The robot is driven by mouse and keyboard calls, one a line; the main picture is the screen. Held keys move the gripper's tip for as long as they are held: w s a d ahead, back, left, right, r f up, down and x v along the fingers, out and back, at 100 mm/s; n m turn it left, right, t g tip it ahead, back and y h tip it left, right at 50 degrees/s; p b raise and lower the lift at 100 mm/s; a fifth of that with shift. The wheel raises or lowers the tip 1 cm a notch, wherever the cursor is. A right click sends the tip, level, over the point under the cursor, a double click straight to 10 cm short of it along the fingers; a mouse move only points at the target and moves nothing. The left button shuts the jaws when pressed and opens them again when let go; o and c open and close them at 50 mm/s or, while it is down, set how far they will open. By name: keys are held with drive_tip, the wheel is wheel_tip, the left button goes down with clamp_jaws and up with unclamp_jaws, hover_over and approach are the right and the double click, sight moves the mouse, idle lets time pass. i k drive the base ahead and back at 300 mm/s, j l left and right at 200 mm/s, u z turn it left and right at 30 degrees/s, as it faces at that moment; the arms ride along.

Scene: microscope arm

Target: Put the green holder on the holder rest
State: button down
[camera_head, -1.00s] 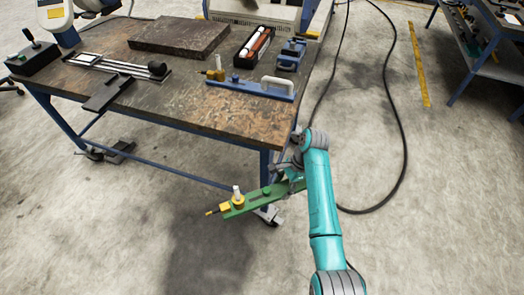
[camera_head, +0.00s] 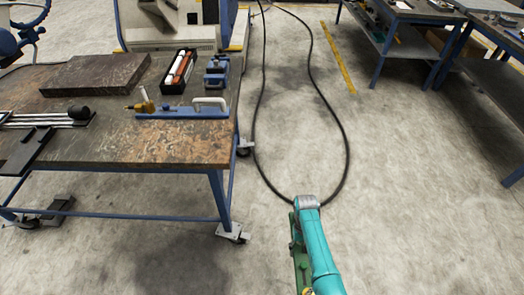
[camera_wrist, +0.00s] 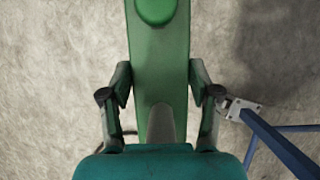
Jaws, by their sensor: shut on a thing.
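The green holder (camera_head: 300,256) is a long green bar, held out in the air beside my teal arm, to the right of the table. In the wrist view the green holder (camera_wrist: 160,50) runs up the middle of the picture, with a round green knob near the top. My gripper (camera_wrist: 160,98) is shut on it, one finger on each side. In the head view the gripper is mostly hidden by my arm. I cannot tell for sure which thing is the holder rest.
A brown-topped table (camera_head: 110,143) stands at left, bearing a blue holder (camera_head: 185,112) with a white handle, a dark slab (camera_head: 95,74), a black tray (camera_head: 179,70) and a blue block (camera_head: 216,72). A black cable (camera_head: 345,150) lies on open floor. More tables stand at upper right.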

sight(17, 162)
drive_tip(key=j+z, duration=0.2)
drive_tip(key=j, duration=0.5)
drive_tip(key=j+z, duration=0.2)
drive_tip(key=j, duration=0.5)
drive_tip(key=j+z, duration=0.2)
drive_tip(key=j, duration=0.45)
drive_tip(key=k+j+z, duration=0.2)
drive_tip(key=j, duration=0.5)
drive_tip(key=k+j+z, duration=0.35)
drive_tip(key=j, duration=0.75)
drive_tip(key=k+j+z, duration=0.35)
drive_tip(key=k+j, duration=0.15)
drive_tip(key=j, duration=0.5)
drive_tip(key=k+j+z, duration=0.3)
drive_tip(key=k+j, duration=0.25)
drive_tip(key=j, duration=0.3)
drive_tip(key=k+j+z, duration=0.35)
drive_tip(key=k+j, duration=0.35)
drive_tip(key=k+j+z, duration=0.5)
drive_tip(key=k+j, duration=0.35)
drive_tip(key=k, duration=0.1)
